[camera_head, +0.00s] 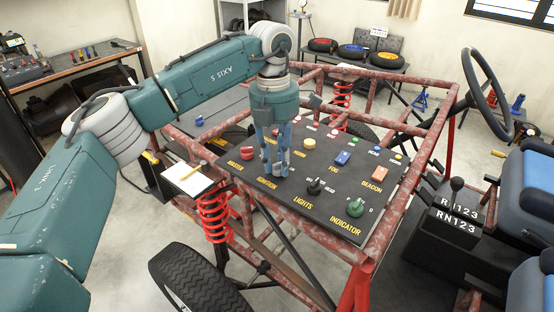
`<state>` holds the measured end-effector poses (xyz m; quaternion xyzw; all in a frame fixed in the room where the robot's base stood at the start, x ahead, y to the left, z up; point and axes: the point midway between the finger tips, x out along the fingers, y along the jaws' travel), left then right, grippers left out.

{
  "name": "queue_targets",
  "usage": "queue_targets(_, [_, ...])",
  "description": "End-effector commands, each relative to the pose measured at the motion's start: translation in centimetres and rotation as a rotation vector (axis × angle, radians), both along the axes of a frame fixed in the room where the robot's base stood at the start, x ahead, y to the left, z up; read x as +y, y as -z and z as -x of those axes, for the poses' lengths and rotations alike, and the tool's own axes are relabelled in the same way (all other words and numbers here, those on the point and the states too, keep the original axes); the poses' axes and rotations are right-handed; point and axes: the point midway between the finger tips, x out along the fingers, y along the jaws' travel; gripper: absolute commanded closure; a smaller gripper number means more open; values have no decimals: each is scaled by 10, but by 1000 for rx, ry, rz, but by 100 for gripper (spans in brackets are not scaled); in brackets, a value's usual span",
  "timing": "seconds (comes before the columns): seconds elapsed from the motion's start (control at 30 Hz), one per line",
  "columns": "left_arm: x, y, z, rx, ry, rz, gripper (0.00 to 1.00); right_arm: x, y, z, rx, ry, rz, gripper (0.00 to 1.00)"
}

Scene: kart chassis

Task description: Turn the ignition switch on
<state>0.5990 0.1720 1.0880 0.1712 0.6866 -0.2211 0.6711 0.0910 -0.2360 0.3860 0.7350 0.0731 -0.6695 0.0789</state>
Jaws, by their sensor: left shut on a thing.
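The black control panel (325,205) lies across the front of the red tube-frame chassis. Its yellow "IGNITION" label (267,185) shows just below my left gripper (274,170). The gripper points straight down, its blue-grey fingers close together at the ignition switch's place. The fingers hide the ignition switch, so I cannot see which way it is turned. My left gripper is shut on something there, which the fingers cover. My right gripper is not in view.
Near the fingers are a red button (246,153), a yellow horn button (309,144), a black lights knob (315,187) and a green indicator knob (355,208). A clipboard (187,179) lies left of the panel.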

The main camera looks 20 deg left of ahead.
Motion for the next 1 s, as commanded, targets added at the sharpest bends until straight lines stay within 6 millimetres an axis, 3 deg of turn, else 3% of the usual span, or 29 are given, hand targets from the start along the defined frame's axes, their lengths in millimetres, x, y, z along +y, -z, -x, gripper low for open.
queue_targets(0.73, [-2,-6,-4,-18,84,7,100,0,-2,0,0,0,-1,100])
queue_targets(0.77, [-2,-6,-4,-18,84,7,72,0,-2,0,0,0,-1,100])
queue_targets(0.83, [-2,-6,-4,-16,84,7,58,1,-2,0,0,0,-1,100])
queue_targets(1.0, [-2,-3,-2,-10,84,4,57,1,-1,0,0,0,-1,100])
